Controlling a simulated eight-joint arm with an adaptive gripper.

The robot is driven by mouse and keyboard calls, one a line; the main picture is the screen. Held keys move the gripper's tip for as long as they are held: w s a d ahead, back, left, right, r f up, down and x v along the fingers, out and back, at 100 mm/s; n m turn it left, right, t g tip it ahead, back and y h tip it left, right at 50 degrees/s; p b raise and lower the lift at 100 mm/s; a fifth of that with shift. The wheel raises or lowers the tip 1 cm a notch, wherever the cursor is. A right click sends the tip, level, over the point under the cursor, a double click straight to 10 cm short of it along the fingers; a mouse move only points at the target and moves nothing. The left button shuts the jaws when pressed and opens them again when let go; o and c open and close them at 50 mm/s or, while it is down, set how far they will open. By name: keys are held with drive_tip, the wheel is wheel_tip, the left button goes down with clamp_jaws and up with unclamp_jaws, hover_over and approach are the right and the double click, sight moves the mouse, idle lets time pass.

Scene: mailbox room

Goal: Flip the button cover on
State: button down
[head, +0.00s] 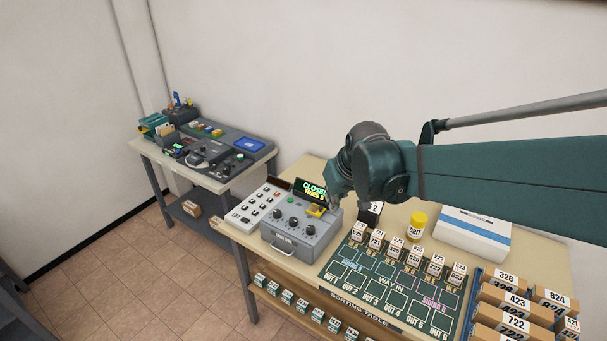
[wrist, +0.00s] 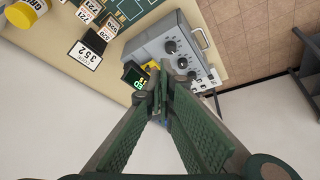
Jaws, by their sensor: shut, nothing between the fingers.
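A grey control box (head: 312,238) with a row of black knobs and a front handle sits on the sorting table. It also shows in the wrist view (wrist: 146,45). A small yellow cover (head: 316,211) is on its top right part, below a display (head: 311,188) with green "CLOSED" lettering. In the wrist view the yellow cover (wrist: 152,66) is partly hidden behind my fingertips. My gripper (wrist: 159,82) is shut and empty, with its tips close to the cover. I cannot tell whether they touch it, or whether the cover is raised.
A keypad panel (head: 254,208) stands left of the box. Small numbered boxes (head: 376,241) stand on the green sorting mat (head: 388,283). A yellow jar (head: 417,226) and a white case (head: 472,236) are behind the mat. A second table (head: 243,178) with equipment is at the left.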

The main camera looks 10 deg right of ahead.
drive_tip(key=w+f+p, duration=0.1)
drive_tip(key=w+p, duration=0.3)
drive_tip(key=w, duration=0.5)
drive_tip(key=n+g+p, duration=0.2)
drive_tip(key=p, duration=0.3)
approach(318, 196)
drive_tip(key=shift+y, duration=0.3)
drive_tip(key=shift+s+a+r, duration=0.1)
drive_tip(key=shift+s+r, duration=0.5)
drive_tip(key=shift+s, duration=0.2)
drive_tip(key=shift+s+r, duration=0.65)
drive_tip(key=shift+s, duration=0.15)
drive_tip(key=shift+f, duration=0.15)
drive_tip(key=shift+w+p+x, duration=0.1)
drive_tip(key=shift+p+x, duration=0.2)
drive_tip(key=shift+x, duration=2.15)
drive_tip(key=shift+w+p+x, duration=0.15)
drive_tip(key=shift+p+x, duration=0.1)
drive_tip(key=shift+x, duration=2.2)
